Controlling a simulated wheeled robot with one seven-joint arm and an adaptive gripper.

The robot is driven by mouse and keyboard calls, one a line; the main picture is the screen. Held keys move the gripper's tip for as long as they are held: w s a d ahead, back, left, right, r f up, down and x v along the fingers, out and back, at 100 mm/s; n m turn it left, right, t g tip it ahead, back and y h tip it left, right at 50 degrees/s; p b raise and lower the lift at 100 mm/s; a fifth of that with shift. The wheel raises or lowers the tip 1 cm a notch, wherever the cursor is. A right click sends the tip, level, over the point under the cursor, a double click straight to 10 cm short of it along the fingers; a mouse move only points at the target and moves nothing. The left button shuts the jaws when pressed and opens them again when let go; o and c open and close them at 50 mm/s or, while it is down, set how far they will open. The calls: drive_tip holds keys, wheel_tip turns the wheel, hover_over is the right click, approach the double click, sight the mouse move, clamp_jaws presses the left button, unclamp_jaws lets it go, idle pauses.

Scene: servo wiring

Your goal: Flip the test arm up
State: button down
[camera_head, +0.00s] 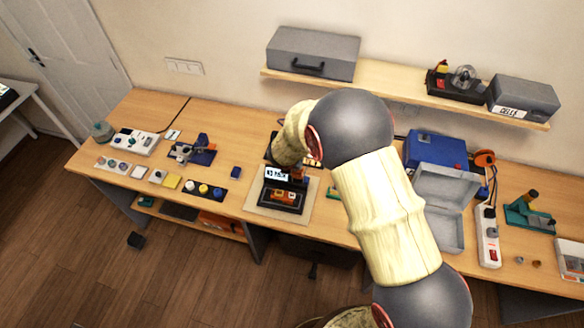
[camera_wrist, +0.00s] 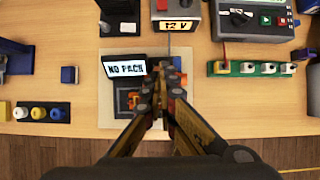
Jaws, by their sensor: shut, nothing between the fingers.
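A black tester with a lit display (camera_wrist: 124,67) reading "NO PACK" stands on a beige mat (camera_wrist: 117,118) in the wrist view. In the head view the tester (camera_head: 282,204) is below my arm, with an orange part (camera_head: 284,196) in its bed. My gripper (camera_wrist: 163,76) is shut and empty, over the right side of the tester, just right of the display. Its fingers cover that side, so I cannot make out the test arm clearly or tell whether I touch it. My forearm and wrist hide the area behind the tester in the head view.
A box reading "12 V" (camera_wrist: 171,25) stands behind my fingertips. A black tray of knobs (camera_wrist: 40,113) and a small blue block (camera_wrist: 69,75) are left. An open grey case (camera_head: 440,205) is right of my arm.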

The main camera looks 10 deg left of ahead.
drive_tip(key=shift+w, duration=0.3)
drive_tip(key=shift+r, duration=0.1)
idle(0.3)
